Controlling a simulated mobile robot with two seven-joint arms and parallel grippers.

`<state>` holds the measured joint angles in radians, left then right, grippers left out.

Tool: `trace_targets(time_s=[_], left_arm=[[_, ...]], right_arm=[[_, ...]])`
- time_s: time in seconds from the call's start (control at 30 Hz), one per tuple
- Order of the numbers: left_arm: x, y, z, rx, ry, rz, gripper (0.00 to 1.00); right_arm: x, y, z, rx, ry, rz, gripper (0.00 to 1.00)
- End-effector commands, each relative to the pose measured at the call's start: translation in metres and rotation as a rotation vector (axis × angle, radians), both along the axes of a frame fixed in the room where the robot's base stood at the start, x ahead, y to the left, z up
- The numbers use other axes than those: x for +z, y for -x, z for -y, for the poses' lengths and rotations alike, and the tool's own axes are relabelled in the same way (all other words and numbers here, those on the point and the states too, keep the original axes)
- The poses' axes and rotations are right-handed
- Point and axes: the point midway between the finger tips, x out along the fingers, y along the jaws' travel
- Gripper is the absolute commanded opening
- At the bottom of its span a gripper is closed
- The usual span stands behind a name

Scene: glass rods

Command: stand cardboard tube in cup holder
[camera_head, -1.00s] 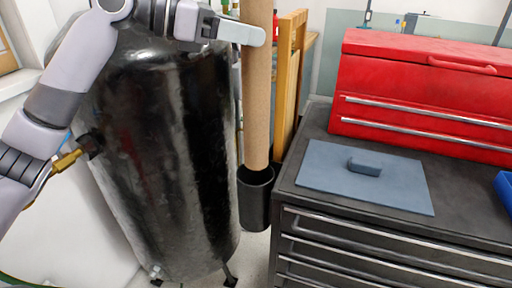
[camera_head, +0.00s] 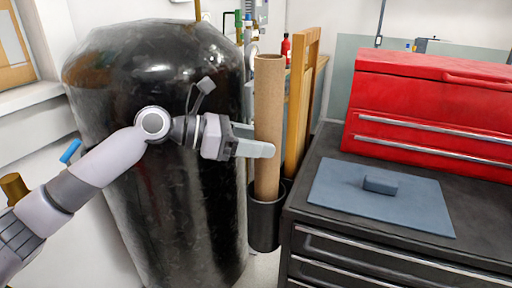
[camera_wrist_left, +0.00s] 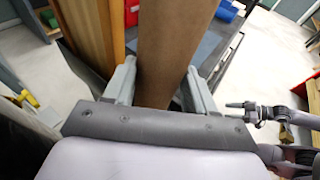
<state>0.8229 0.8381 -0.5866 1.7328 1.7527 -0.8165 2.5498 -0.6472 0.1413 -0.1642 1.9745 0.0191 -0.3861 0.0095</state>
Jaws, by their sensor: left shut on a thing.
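The brown cardboard tube (camera_head: 268,95) stands upright, with its lower end inside the black cup holder (camera_head: 264,222) on the side of the dark tool cabinet. My left gripper (camera_head: 262,149) comes in from the left at the tube's middle and is shut on it. In the left wrist view the tube (camera_wrist_left: 168,50) runs up between the two grey fingers (camera_wrist_left: 158,88). The tube's bottom end is hidden by the cup holder's wall.
A big black tank (camera_head: 165,140) stands left of the tube. A wooden frame (camera_head: 301,100) is close behind it. The dark cabinet (camera_head: 400,250) on the right carries a red toolbox (camera_head: 440,105) and a blue mat with a small block (camera_head: 381,184).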

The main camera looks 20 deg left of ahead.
Motion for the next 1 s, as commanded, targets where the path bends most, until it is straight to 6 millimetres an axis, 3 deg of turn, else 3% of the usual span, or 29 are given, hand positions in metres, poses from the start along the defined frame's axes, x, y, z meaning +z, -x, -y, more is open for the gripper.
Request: trace_targets(time_s=[0.07,0.4,0.43,0.5,0.87,1.0], left_arm=[[-0.009,0.000,0.000,0.002,0.001,0.002,0.04],[-0.010,0.000,0.000,0.002,0.001,0.002,0.04],[-0.012,0.000,0.000,0.001,0.001,0.001,0.59],[-0.012,0.000,0.000,0.001,0.000,0.002,0.81],[-0.010,0.000,0.000,0.001,0.000,0.003,0.81],[-0.006,0.007,-0.014,0.004,-0.001,0.000,0.81]], right_arm=[[-0.002,0.000,-0.001,0.000,-0.001,0.000,0.55],[0.003,-0.001,-0.002,0.003,-0.004,0.002,0.55],[0.003,-0.001,-0.002,0.003,-0.004,0.002,0.55],[0.002,-0.001,-0.002,0.003,-0.003,0.003,0.55],[0.000,-0.001,-0.002,0.004,-0.002,0.005,0.55],[-0.001,-0.001,-0.001,0.004,-0.002,0.004,0.55]])
